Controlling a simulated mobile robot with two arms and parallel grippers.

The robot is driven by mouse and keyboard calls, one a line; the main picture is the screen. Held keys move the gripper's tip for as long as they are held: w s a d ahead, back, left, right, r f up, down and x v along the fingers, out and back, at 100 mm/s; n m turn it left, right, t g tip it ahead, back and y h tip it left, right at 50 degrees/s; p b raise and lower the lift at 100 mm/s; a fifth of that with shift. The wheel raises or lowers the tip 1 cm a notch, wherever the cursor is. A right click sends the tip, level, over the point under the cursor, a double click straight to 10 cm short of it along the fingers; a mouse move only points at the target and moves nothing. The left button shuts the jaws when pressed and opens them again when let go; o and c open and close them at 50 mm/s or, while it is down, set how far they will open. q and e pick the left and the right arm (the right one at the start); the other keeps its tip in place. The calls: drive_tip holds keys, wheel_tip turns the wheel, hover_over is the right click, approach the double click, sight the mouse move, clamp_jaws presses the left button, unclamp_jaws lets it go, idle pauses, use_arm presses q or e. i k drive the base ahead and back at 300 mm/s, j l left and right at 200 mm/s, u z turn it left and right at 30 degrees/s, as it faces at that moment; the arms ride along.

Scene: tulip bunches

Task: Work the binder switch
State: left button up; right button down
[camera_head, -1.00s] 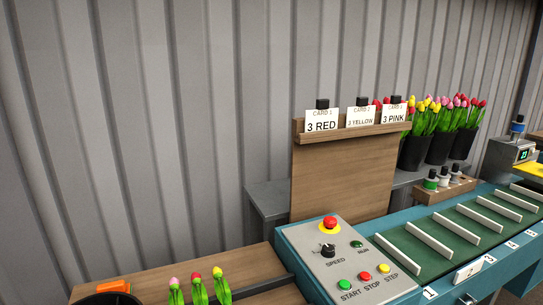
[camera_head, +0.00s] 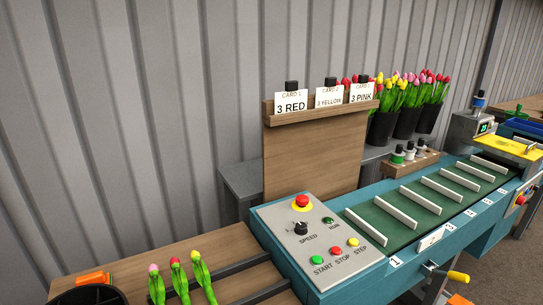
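At the right edge stands a machine (camera_head: 468,127) with a small green-lit display and a yellow plate (camera_head: 514,146); it may be the binder. I cannot tell which part is the binder switch. Nearer is a grey control panel (camera_head: 275,231) with a red mushroom button (camera_head: 302,201), a black SPEED knob (camera_head: 300,228), a RUN lamp (camera_head: 328,221), and green START, red STOP and yellow STEP buttons. Neither of my grippers is in view.
A green conveyor (camera_head: 388,228) with white slats runs to the right. Three tulips (camera_head: 176,277) lie at the lower left beside a dark round container (camera_head: 88,296). A card board (camera_head: 315,160) stands behind the panel, with tulip buckets (camera_head: 381,128) at its right. A yellow handle (camera_head: 458,276) sticks out in front.

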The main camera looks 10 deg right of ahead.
sight(520, 201)
drive_tip(key=z, duration=1.8)
drive_tip(key=u, duration=0.25)
drive_tip(key=i+l+u, duration=0.75)
